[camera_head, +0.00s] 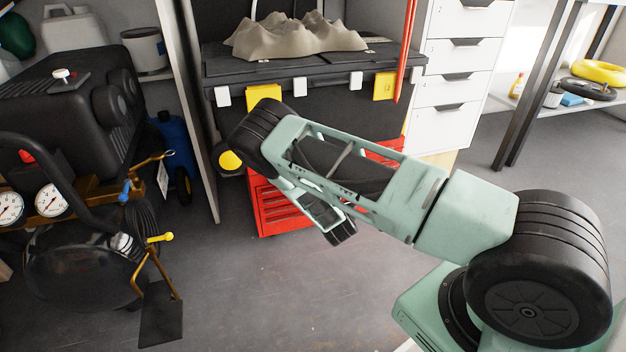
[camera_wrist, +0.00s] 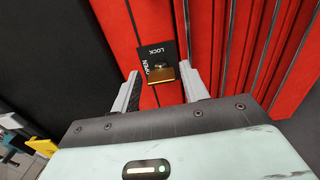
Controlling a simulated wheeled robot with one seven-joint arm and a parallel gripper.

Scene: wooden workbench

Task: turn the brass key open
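In the wrist view, a brass key (camera_wrist: 162,75) with a flat gold face sits in front of a dark plate (camera_wrist: 146,54) lettered LOCK and OPEN. The plate is on a red cabinet front. My gripper (camera_wrist: 159,71) is open, with one finger on each side of the key. Red shows between the key and each finger, so neither appears to touch it. How deep the fingers reach around the key I cannot tell.
A compressor with gauges (camera_head: 52,200) and brass fittings stands at the left. A white drawer unit (camera_head: 455,60) stands right of the cabinet. A rock-like model (camera_head: 290,38) lies on the black top (camera_head: 225,62). The floor (camera_head: 255,290) in front is clear.

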